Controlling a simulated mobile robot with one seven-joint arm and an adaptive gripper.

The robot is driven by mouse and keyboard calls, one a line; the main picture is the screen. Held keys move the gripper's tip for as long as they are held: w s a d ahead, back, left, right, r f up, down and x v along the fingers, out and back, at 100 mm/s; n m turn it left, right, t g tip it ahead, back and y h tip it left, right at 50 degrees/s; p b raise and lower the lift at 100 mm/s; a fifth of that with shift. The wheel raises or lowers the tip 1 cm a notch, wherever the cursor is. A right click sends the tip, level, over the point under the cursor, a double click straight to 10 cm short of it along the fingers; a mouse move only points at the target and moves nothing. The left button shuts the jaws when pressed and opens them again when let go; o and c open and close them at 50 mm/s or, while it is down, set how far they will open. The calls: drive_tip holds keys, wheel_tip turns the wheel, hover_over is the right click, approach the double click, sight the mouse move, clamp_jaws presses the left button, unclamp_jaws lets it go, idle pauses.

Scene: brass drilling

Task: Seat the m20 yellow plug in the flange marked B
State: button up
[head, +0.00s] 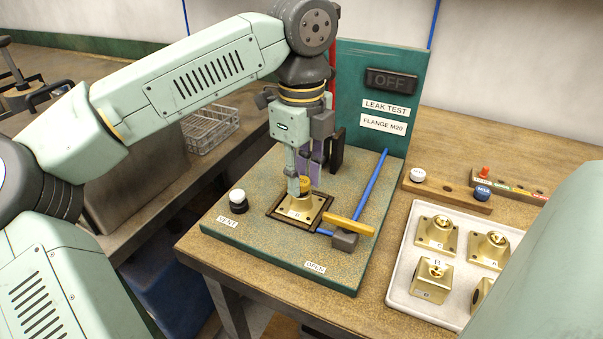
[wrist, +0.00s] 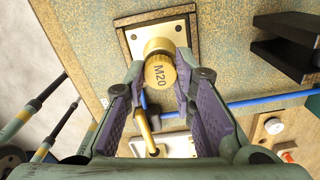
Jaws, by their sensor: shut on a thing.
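The yellow plug (head: 305,184), its cap marked M20 in the wrist view (wrist: 159,72), is between the fingertips of my gripper (head: 303,182). My gripper (wrist: 160,75) is shut on the plug's sides from above. A brass flange (head: 300,207) sits in the dark square nest of the green leak test stand, directly under the plug. Its plate also shows in the wrist view (wrist: 178,30). The plug appears upright at the flange's mouth; I cannot tell how deep it sits. No letter is readable on this flange.
The stand (head: 270,250) has a yellow-handled lever (head: 350,226), a blue rod (head: 372,190), a white-topped VENT knob (head: 238,197) and an OFF display (head: 391,80). A white tray (head: 402,275) with several brass flanges lies right. A wooden rack (head: 447,192) holds white and blue plugs behind it.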

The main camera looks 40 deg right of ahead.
drive_tip(key=shift+f, duration=0.25)
idle(0.7)
drive_tip(key=o, duration=1)
drive_tip(key=shift+o, duration=0.2)
drive_tip(key=o, duration=0.4)
drive_tip(key=shift+r, duration=0.1)
drive_tip(key=shift+r+p, duration=2.2)
drive_tip(key=shift+r, duration=1.25)
